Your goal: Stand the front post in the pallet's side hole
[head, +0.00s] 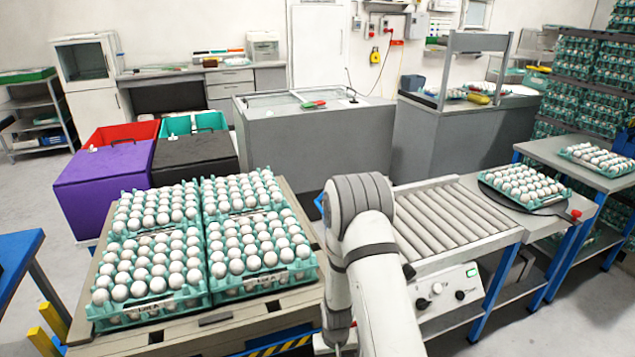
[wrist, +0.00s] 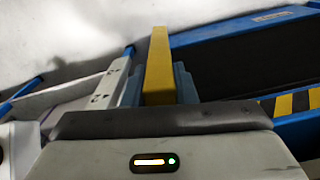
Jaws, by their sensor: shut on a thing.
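My gripper (wrist: 158,84) shows in the wrist view, shut on a yellow post (wrist: 159,62) that stands out beyond the fingers. The post's far end is in sight; its other end is hidden by my gripper body. In the head view my gripper and this post are hidden, with my arm crossing the lower middle. The wooden pallet (head: 205,319) lies left of my arm, bearing teal trays (head: 150,307) of white eggs. I cannot make out the side hole for certain.
Yellow upright pieces (head: 53,319) stand at the pallet's left, near a blue table (head: 20,248). A roller conveyor (head: 455,222) stands close at my arm's right. The wrist view shows a blue beam (wrist: 235,31) and black-and-yellow striping (wrist: 291,103) at the right.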

